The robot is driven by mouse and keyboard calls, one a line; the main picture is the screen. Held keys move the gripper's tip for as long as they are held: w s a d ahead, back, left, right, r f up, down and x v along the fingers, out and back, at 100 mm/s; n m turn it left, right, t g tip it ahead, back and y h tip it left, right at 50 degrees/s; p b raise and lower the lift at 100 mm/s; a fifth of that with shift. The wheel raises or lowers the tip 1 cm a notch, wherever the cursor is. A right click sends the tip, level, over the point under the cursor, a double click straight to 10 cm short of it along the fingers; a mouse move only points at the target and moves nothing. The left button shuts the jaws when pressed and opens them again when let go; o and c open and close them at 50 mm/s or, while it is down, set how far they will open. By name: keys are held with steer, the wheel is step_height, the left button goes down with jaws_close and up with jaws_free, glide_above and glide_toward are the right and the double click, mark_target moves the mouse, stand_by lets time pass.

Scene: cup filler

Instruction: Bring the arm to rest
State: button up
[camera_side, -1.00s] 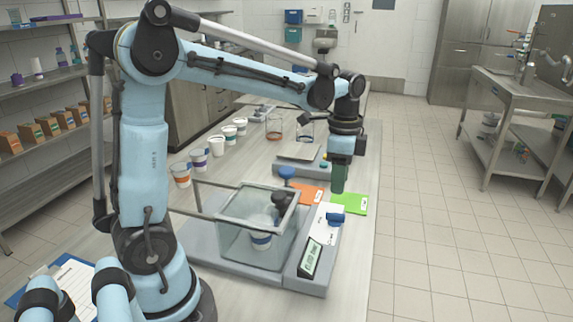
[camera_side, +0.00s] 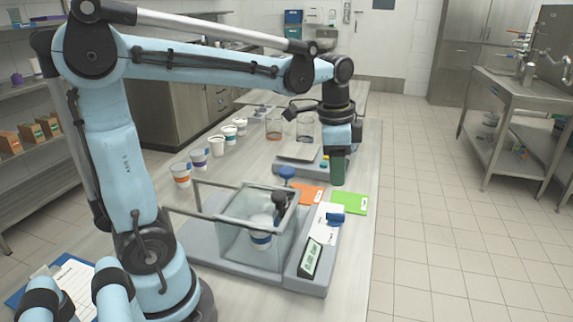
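My gripper (camera_side: 338,170) hangs at the end of my arm, pointing down over the bench near the orange and green cards. Its green lower part shows, but I cannot make out whether the fingers are apart. It is above and behind the filler machine (camera_side: 200,243) and is not touching it. A cup (camera_side: 261,238) with a blue band stands inside the machine's clear box (camera_side: 237,236), under a dark nozzle (camera_side: 281,203).
Several cups (camera_side: 199,159) stand in a row along the bench (camera_side: 357,145). A clipboard (camera_side: 72,285) is at front left.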

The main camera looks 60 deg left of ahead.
steer(key=s+d+f+n+t, duration=0.3)
steer(key=s+d+n+t, duration=0.1)
steer(key=s+n, duration=0.3)
steer(key=shift+s+d+f+t, duration=0.25)
steer(key=shift+s+f+t, duration=0.1)
steer(key=shift+t, duration=0.45)
